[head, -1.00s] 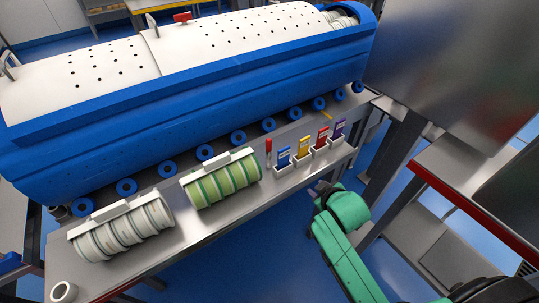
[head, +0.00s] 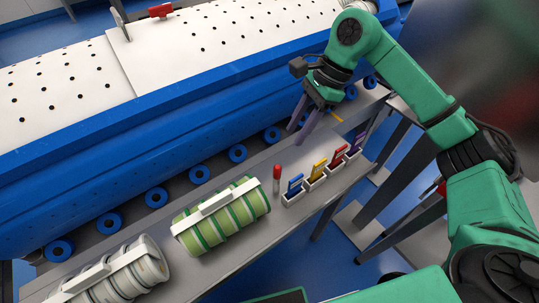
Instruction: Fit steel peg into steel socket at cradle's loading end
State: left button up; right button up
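The long cradle (head: 200,110) is blue with a white perforated top and runs along the back on blue rollers. Its far right end is partly behind my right arm. My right gripper (head: 297,134) hangs in front of the cradle's right part, fingers pointing down, above the bench near the rollers. Its two dark fingers look apart with nothing visible between them. A small upright pin with a red top (head: 277,174) stands on the bench below and left of the fingers. I cannot make out a steel peg or steel socket for certain. My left gripper is out of view.
A green-striped tub (head: 222,220) and a white tub (head: 122,278) lie on the grey bench (head: 250,245). Several small holders with blue, yellow, red and purple tags (head: 318,168) stand near its right part. A red clip (head: 160,10) sits on the cradle top.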

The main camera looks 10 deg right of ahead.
aim_at(277, 175)
jog(key=p+x, duration=0.1)
jog(key=x, duration=0.3)
jog(key=s+p+x, duration=0.1)
jog(key=p+x, duration=0.1)
jog(key=x, duration=0.2)
jog(key=s+p+x, duration=0.1)
jog(key=p+x, duration=0.1)
jog(key=x, duration=0.3)
jog(key=shift+s+a, duration=0.1)
jog(key=shift+s, duration=0.1)
jog(key=shift+s+f, duration=0.1)
jog(key=shift+f, duration=0.15)
jog(key=shift+c, duration=0.5)
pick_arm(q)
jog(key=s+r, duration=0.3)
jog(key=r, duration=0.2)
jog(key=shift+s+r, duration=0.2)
pick_arm(e)
grip_shut()
